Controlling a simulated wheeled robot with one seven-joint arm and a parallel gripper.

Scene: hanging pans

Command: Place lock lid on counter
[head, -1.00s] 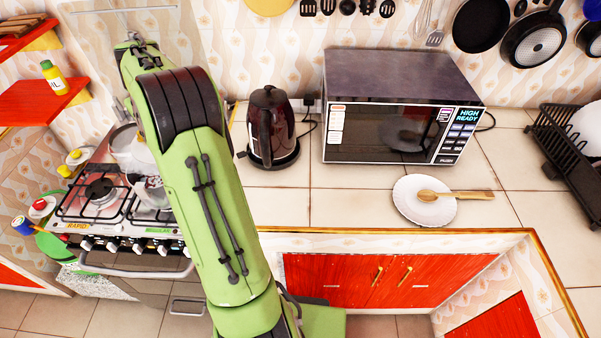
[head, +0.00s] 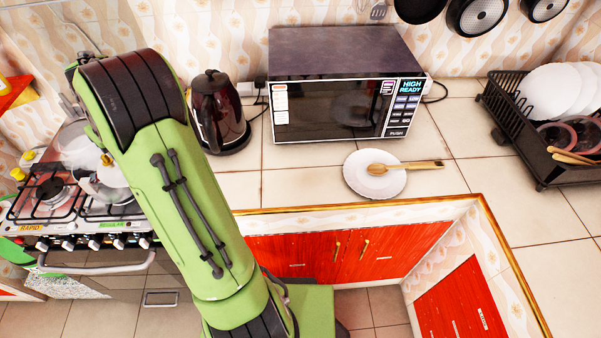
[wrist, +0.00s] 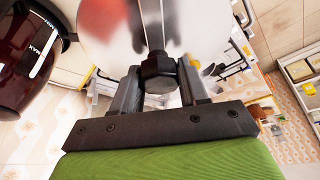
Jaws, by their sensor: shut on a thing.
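My gripper (wrist: 160,82) is shut on the black knob (wrist: 158,70) of the lock lid (wrist: 195,28) in the wrist view. The lid is a pale, shiny disc that reaches beyond the fingers to the top edge of that view. In the head view, a pale, glassy disc that looks like the lid (head: 80,150) shows over the stove, left of my arm; my arm hides the gripper there. The tiled counter (head: 235,188) runs from beside the stove to the right, with bare tile in front of the kettle.
A dark red kettle (head: 218,112) stands on the counter, near the lid in the wrist view. A microwave (head: 345,85), a white plate (head: 358,183) with a wooden spoon (head: 405,167), and a dish rack (head: 545,130) stand farther right. A pot (head: 108,187) sits on the stove (head: 70,205).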

